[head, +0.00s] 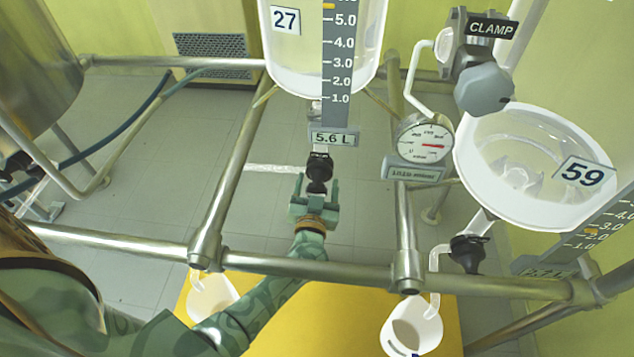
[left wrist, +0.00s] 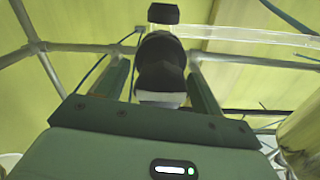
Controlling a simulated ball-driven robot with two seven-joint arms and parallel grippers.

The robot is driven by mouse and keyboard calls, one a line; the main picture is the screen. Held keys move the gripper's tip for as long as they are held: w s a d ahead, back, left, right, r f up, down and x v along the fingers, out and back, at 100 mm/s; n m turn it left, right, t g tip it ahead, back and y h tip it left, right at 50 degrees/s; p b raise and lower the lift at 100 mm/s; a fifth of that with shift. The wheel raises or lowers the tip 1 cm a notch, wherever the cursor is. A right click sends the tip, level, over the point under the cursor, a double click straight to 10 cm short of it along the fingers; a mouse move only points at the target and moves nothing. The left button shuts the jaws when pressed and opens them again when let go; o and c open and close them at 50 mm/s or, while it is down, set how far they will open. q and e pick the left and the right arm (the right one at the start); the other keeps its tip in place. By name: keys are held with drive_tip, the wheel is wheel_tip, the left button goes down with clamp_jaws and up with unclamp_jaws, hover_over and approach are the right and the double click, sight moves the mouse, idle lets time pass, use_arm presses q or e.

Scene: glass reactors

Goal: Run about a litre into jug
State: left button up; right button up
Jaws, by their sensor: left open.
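Reactor 27 (head: 300,68) is a clear glass vessel at top centre in the head view, with a litre scale beside it and a plate reading 5.6 L (head: 334,138). Its black valve knob (head: 318,170) hangs below; it also shows in the left wrist view (left wrist: 161,68). My left gripper (head: 316,192) is open, its two fingers on either side of the knob; I cannot tell whether they touch it. One white jug (head: 212,296) stands on the yellow surface, partly behind my left arm. Another white jug (head: 412,328) stands under reactor 59's outlet. My right gripper is not in view.
Steel frame rails (head: 300,268) cross in front of the reactors. Reactor 59 (head: 535,165) with its black valve (head: 468,252) is at right. A pressure gauge (head: 425,138) and a clamp knob (head: 484,88) are between them. The yellow surface (head: 330,325) is below.

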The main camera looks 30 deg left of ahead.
use_arm(q)
drive_tip(key=c, duration=1)
drive_tip(key=shift+n, duration=0.4)
